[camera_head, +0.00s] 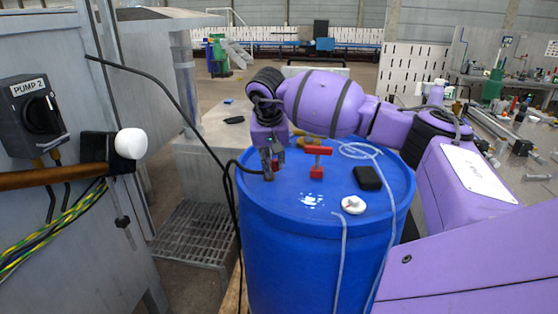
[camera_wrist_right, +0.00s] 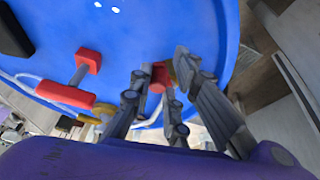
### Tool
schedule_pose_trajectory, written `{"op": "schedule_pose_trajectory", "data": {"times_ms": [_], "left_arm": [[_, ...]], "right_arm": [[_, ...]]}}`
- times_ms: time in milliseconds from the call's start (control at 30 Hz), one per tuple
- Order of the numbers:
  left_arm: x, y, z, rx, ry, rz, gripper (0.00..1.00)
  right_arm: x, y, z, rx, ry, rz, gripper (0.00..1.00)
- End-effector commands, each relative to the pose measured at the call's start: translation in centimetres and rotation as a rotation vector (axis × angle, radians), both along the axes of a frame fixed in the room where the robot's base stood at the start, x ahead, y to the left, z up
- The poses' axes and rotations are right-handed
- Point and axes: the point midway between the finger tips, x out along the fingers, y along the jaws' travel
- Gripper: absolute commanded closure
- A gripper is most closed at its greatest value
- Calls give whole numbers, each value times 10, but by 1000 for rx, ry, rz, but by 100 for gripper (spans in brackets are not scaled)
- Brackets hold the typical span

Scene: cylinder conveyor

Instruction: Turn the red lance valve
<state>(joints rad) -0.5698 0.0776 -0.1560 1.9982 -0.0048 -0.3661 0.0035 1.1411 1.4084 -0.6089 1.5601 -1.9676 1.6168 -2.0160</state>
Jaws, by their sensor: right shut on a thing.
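A blue drum (camera_head: 295,225) stands in the middle of the head view. My right gripper (camera_head: 272,172) is over the left part of its lid, fingers pointing down. Its fingers are shut on a small red piece (camera_head: 276,165). In the right wrist view, this red piece (camera_wrist_right: 158,78) sits between the fingertips (camera_wrist_right: 160,90), with a brass-coloured part beside it. The fingers hide much of it, and I cannot tell its full shape. A separate red T-shaped handle (camera_head: 317,150) stands upright on the lid to the right; it also shows in the wrist view (camera_wrist_right: 65,93). My left gripper is not in view.
A black box (camera_head: 367,178) and a white round cap (camera_head: 353,204) lie on the lid. A clear tube (camera_head: 341,250) hangs over the drum's front. A black hose (camera_head: 228,195) reaches the gripper's left side. A PUMP 2 switch (camera_head: 38,115) and a hammer (camera_head: 55,176) are at the left.

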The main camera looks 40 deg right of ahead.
Motion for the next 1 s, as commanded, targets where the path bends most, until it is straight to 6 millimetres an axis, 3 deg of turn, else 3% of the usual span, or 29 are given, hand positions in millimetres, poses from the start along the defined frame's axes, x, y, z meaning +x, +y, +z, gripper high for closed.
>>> {"op": "schedule_pose_trajectory", "data": {"times_ms": [367, 667, 767, 800, 1000], "left_arm": [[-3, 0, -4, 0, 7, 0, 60], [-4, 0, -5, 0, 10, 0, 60], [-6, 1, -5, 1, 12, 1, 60], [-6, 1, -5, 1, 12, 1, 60], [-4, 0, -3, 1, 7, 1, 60]], "right_arm": [[4, 6, -6, 6, -1, 8, 99], [9, 15, -5, 4, -2, 8, 92], [8, 14, -5, 3, -1, 6, 100], [8, 14, -5, 3, -1, 5, 90], [7, 12, -3, 1, -1, 3, 64]]}}
